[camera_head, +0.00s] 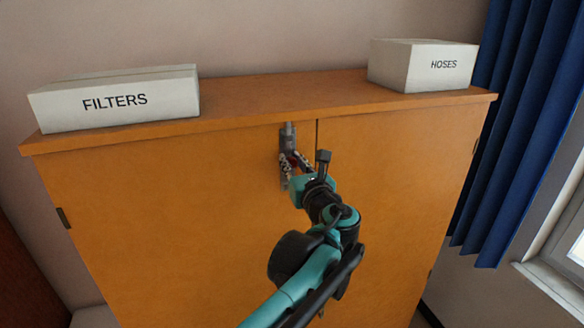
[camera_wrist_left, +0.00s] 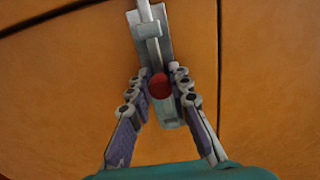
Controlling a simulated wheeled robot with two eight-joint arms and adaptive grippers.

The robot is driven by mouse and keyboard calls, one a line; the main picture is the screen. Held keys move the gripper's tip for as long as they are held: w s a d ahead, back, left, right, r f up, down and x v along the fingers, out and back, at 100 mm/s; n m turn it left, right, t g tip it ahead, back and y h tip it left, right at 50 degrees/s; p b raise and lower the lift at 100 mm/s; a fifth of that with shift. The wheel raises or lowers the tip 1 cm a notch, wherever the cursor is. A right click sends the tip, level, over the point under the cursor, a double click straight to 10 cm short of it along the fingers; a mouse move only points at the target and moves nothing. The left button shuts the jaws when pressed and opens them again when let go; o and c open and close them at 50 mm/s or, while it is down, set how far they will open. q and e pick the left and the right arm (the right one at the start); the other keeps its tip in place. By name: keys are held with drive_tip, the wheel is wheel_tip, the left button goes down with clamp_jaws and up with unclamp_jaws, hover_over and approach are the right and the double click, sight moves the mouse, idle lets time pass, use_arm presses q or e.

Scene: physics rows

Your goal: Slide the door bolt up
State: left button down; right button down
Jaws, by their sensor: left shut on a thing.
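The metal door bolt (camera_head: 289,132) is mounted upright near the top of the cabinet's left door (camera_head: 160,210), beside the seam between the doors. In the left wrist view the grey bolt (camera_wrist_left: 148,28) runs up the picture, with a red round knob (camera_wrist_left: 160,86) near its lower part. My left gripper (camera_head: 291,160) is at the bolt; its fingers (camera_wrist_left: 160,94) are shut on the knob from both sides in the left wrist view. In the head view the gripper and arm hide part of the bolt. My right gripper is not in view.
A white box marked FILTERS (camera_head: 115,98) stands on the cabinet top at left, and a box marked HOSES (camera_head: 420,66) at right. The top (camera_head: 270,94) between them is clear. A blue curtain (camera_head: 520,120) hangs at the right, near a window.

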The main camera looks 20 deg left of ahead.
use_arm(q)
drive_tip(key=shift+w+r, duration=0.1)
drive_tip(key=shift+r, duration=0.25)
drive_tip(key=c, duration=1.4)
unclamp_jaws()
drive_tip(key=shift+o, duration=0.2)
drive_tip(key=v, duration=1.2)
